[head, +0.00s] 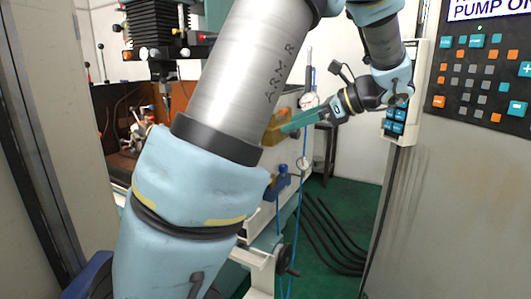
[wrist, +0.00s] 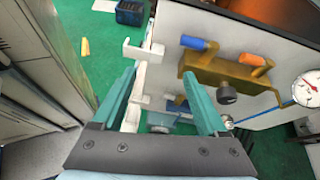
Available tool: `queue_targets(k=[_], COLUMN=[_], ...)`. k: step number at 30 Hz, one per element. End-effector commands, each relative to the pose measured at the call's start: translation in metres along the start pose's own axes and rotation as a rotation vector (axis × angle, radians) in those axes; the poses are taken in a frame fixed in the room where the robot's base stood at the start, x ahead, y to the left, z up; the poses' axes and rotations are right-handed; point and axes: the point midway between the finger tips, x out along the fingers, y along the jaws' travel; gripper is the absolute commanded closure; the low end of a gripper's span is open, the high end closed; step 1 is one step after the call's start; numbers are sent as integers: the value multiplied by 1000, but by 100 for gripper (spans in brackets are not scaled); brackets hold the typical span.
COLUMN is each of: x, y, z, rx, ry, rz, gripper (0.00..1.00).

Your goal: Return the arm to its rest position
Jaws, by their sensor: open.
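My gripper (head: 292,124) reaches left from my bent arm in the head view, its teal fingers overlapping the mustard-yellow bracket (head: 273,132). In the wrist view my gripper (wrist: 160,80) is open, with nothing between its two teal fingers. The yellow bracket (wrist: 222,73), with a blue and an orange handle, is to the right of the fingers there, on a white panel. I cannot tell whether the right finger is clear of it. My large grey and blue arm link hides much of the machine in the head view.
A round dial gauge (wrist: 307,88) is right of the bracket. White hooks (wrist: 143,60) stand close to the left finger. A control panel (head: 475,75) is on the right wall. Black cables (head: 330,240) lie on the green floor, which is otherwise open there. A machine spindle (head: 165,70) is at left.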

Motion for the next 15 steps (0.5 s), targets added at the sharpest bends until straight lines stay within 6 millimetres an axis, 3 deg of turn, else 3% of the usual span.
queue_targets(k=[8, 15], x=[48, 95], y=[31, 82], z=[-21, -54], rx=[-124, -378], ry=[172, 401], rz=[110, 295], gripper=[24, 24])
